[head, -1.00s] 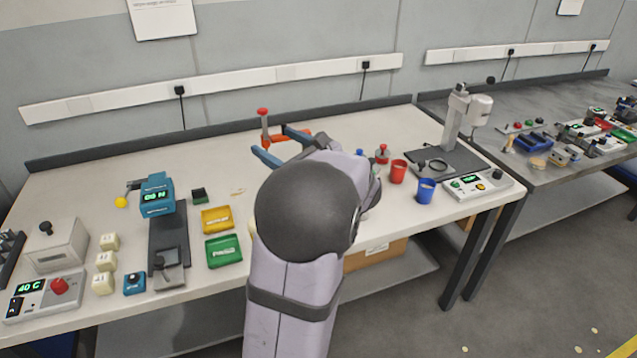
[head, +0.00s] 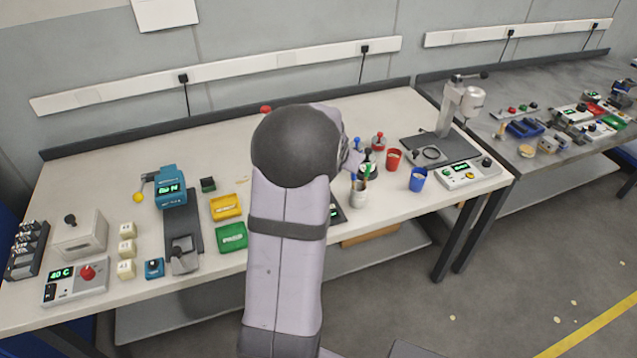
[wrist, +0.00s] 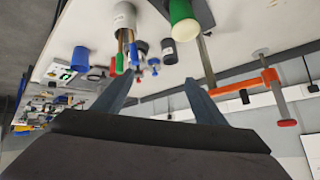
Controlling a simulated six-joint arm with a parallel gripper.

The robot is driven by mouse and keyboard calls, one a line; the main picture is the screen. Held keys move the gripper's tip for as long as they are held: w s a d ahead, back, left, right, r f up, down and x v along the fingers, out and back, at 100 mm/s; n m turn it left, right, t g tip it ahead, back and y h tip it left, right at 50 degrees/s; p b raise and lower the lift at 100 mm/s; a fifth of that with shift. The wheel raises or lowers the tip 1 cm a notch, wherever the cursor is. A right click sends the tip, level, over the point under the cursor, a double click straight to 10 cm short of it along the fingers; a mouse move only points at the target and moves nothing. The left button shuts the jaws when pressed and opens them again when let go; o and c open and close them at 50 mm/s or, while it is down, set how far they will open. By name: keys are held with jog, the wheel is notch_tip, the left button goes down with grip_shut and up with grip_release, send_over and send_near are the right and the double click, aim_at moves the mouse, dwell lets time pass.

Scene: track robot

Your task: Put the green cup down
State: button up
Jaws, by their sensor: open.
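The green cup (wrist: 183,22) shows at the top of the wrist view, which sees the bench upside down. It appears to stand on the pale bench top (wrist: 225,38); its base is cut off by the picture edge. My gripper (wrist: 161,82) is open, its two blue-grey fingers spread and nothing between them. The cup is beyond the fingertips, apart from them in the picture. In the head view my arm hides the gripper, and I cannot make out the green cup there.
A white holder with brushes (wrist: 124,18) and a dark cylinder (wrist: 168,52) stand near the green cup. A red cup (head: 394,160) and a blue cup (head: 418,180) stand further right. An orange clamp (wrist: 250,84) is across the bench. Yellow (head: 226,207) and green (head: 232,237) trays lie left.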

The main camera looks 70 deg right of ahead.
jog(key=w+f+n, duration=0.1)
jog(key=w+f, duration=0.1)
jog(key=f, duration=0.1)
jog(key=w+f+n+b, duration=0.1)
jog(key=w+f+n, duration=0.1)
jog(key=f, duration=0.2)
jog(key=w+f+n+b, duration=0.1)
jog(key=w+f+n, duration=0.1)
jog(key=f, duration=0.2)
jog(key=shift+w+f+t+y, duration=0.2)
jog(key=shift+w+t+y, duration=0.05)
jog(key=shift+t+y, duration=0.15)
jog(key=shift+x, duration=1)
jog(key=shift+d+p, duration=0.1)
jog(key=shift+p, duration=0.25)
jog(key=shift+p+x, duration=0.95)
jog(key=shift+x, duration=1.55)
jog(key=shift+s, duration=0.15)
jog(key=shift+d, duration=0.1)
jog(key=c, duration=1.3)
jog(key=shift+o, duration=0.2)
